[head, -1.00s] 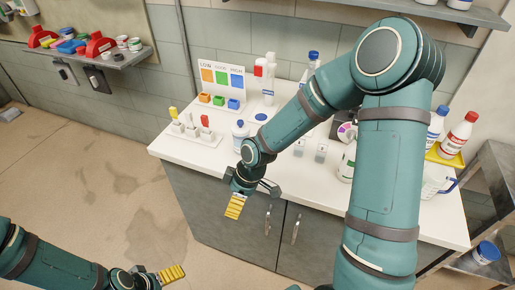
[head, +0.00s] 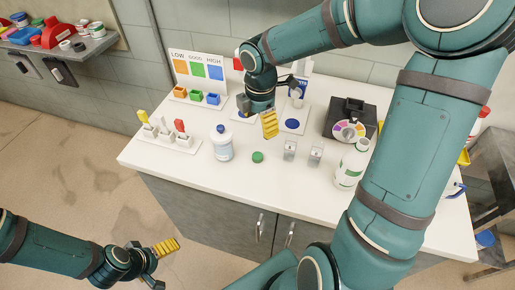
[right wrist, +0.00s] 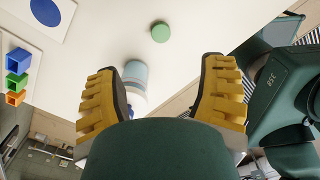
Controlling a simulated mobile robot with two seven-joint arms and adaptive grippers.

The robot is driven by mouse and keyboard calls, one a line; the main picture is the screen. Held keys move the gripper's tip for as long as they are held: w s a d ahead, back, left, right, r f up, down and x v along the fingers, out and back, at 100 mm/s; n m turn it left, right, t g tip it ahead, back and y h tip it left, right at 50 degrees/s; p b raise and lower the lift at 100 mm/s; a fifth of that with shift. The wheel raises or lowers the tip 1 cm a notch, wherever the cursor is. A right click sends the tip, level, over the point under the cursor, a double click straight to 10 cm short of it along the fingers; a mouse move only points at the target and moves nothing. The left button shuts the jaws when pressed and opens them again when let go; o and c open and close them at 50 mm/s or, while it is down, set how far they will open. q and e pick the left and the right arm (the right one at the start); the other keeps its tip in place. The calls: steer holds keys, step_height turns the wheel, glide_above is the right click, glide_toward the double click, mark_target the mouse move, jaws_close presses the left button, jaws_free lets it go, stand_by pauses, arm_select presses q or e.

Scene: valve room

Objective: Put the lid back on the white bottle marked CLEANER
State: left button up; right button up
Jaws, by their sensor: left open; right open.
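A white bottle with green markings (head: 350,168) stands upright on the counter, right of centre in the head view. Its top looks uncapped and its lettering is too small to read. A green lid (head: 257,157) lies flat on the counter left of it; the lid also shows in the right wrist view (right wrist: 160,32). My right gripper (head: 270,124) is open and empty, above the counter and behind the lid in the head view; its fingers show spread in the right wrist view (right wrist: 162,85). My left gripper (head: 160,249) is open and empty, in front of the counter.
A blue-capped bottle (head: 222,145) stands left of the lid. A white rack (head: 168,138) is at left. The front counter strip is clear.

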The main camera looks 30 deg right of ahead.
arm_select(q)
steer(key=shift+s, duration=0.1)
arm_select(e)
steer(key=shift+s+a, duration=0.1)
arm_select(q)
steer(key=shift+s+f+b, duration=0.2)
steer(key=shift+f+b, duration=0.35)
steer(key=shift+s+f+b, duration=0.15)
steer(key=shift+f+b, duration=0.35)
steer(key=shift+b, duration=0.05)
arm_select(e)
glide_above(258, 155)
steer(key=f, duration=0.8)
steer(key=shift+d+f, duration=0.2)
steer(key=shift+f, duration=0.05)
steer(key=shift+f, duration=0.1)
steer(key=f, duration=0.1)
steer(key=f+b, duration=0.1)
steer(key=f, duration=0.1)
steer(key=f+b, duration=0.1)
steer(key=f, duration=0.1)
steer(key=shift+a, duration=0.3)
arm_select(q)
steer(key=shift+s+f, duration=0.3)
steer(key=shift+f, duration=0.65)
arm_select(e)
steer(key=shift+c, duration=0.2)
steer(key=c, duration=0.8)
